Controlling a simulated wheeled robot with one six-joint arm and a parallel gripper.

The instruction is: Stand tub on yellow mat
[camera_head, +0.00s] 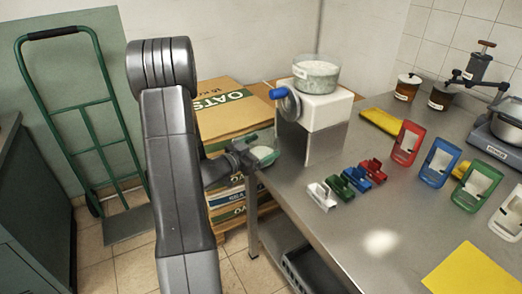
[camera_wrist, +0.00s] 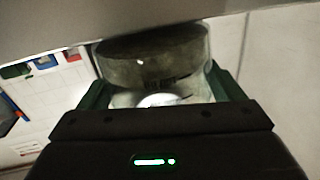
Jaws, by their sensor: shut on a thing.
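A grinder or scale (camera_head: 318,108) with a bowl (camera_head: 316,74) stands at the table's left corner, close to the tub. Small coloured holders (camera_head: 357,180) and upright coloured frames (camera_head: 440,163) stand across the table (camera_head: 330,225). The front middle is clear. A green hand truck (camera_head: 80,110) stands left.

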